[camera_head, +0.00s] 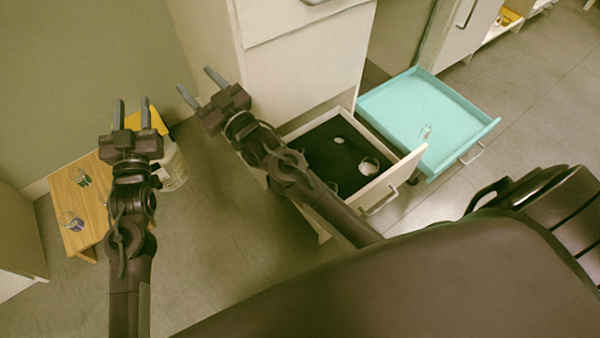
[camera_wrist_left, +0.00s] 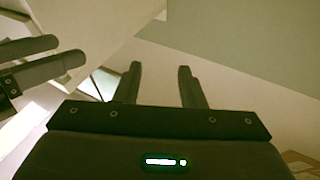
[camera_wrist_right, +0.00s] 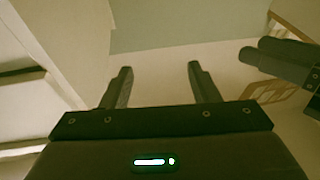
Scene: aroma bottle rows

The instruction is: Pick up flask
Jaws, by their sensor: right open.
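Several small clear glass vessels are in the head view, too small to tell which is the flask. One glass vessel (camera_head: 425,132) is in the teal drawer (camera_head: 395,108). Another glass vessel (camera_head: 369,166) is in the black-lined drawer (camera_head: 318,150), with more beside it. Two more, a near glass (camera_head: 72,221) and a far glass (camera_head: 83,180), are on the wooden stool (camera_head: 90,238). My left gripper (camera_head: 132,101) is open and empty, its fingers apart. My right gripper (camera_head: 196,80) is open and empty, left of the white cabinet. Both are away from the glassware.
The white cabinet (camera_head: 305,70) stands behind the open black-lined drawer. A pale bin (camera_head: 173,168) with a yellow item stands beside the stool, partly behind my left arm. My right arm passes over the black-lined drawer's left side. Grey floor (camera_head: 215,245) is clear between stool and drawers.

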